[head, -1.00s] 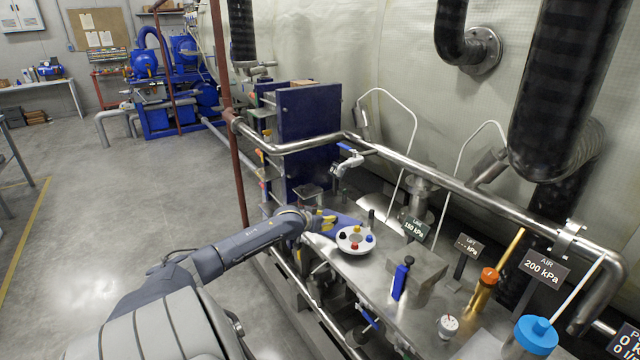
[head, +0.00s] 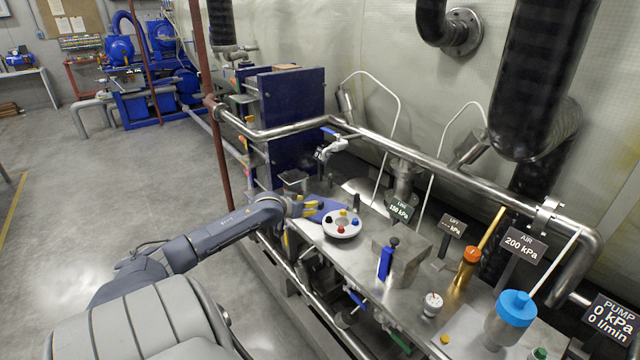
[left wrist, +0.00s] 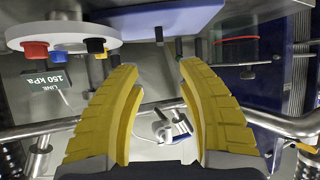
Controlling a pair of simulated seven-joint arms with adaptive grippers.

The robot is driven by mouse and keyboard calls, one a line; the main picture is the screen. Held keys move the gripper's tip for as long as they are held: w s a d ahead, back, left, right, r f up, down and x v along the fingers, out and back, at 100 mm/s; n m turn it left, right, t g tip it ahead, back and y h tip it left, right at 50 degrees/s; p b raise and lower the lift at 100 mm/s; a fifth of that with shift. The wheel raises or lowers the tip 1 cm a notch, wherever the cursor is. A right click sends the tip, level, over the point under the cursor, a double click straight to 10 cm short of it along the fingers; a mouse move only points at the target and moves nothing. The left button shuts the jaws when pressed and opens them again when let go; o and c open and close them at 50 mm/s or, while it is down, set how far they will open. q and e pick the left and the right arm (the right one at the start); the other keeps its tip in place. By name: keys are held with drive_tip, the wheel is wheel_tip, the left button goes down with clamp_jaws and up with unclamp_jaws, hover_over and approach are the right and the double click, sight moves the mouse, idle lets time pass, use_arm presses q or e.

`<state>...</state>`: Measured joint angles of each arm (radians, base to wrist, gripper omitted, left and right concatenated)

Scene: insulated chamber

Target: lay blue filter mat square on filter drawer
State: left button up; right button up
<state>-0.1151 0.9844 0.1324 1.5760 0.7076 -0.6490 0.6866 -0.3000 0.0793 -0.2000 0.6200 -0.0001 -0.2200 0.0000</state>
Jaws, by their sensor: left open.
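A flat blue-violet sheet (head: 326,202), which looks like the blue filter mat, lies on the steel bench behind the white disc. It also shows at the top of the left wrist view (left wrist: 165,14). My left gripper (head: 313,209) is beside its near left end, partly covering it in the head view. In the left wrist view its yellow fingers (left wrist: 157,75) stand apart with nothing between them. I cannot tell for sure which part is the filter drawer; a small dark square tray (head: 295,178) sits beyond the gripper by the navy cabinet. My right gripper is not in view.
A white disc with coloured knobs (head: 342,224) is close to the gripper's right. A steel rail (head: 400,152) runs along the bench. A blue-handled block (head: 386,262), an orange-capped cylinder (head: 468,266) and a blue-capped canister (head: 513,312) stand further right. A navy cabinet (head: 290,120) stands behind.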

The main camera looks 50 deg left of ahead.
sight(321, 203)
use_arm(q)
wheel_tip(321, 203, up, 8)
drive_tip(key=f+g, duration=0.1)
drive_tip(key=shift+w+a+f+g+h, duration=0.15)
drive_tip(key=shift+w+a+f+g, duration=0.35)
drive_tip(key=shift+w+f, duration=1.5)
drive_tip(key=shift+w+a+f+g+h, duration=0.2)
drive_tip(key=shift+w+a+f, duration=0.5)
drive_tip(key=shift+w+f, duration=1.25)
drive_tip(key=shift+w+a+f+g+h, duration=0.25)
drive_tip(key=shift+w+a+f, duration=0.7)
drive_tip(key=shift+f, duration=1.75)
drive_tip(key=shift+o, duration=0.2)
drive_tip(key=shift+w+d, duration=0.3)
drive_tip(key=shift+d, duration=0.05)
clamp_jaws()
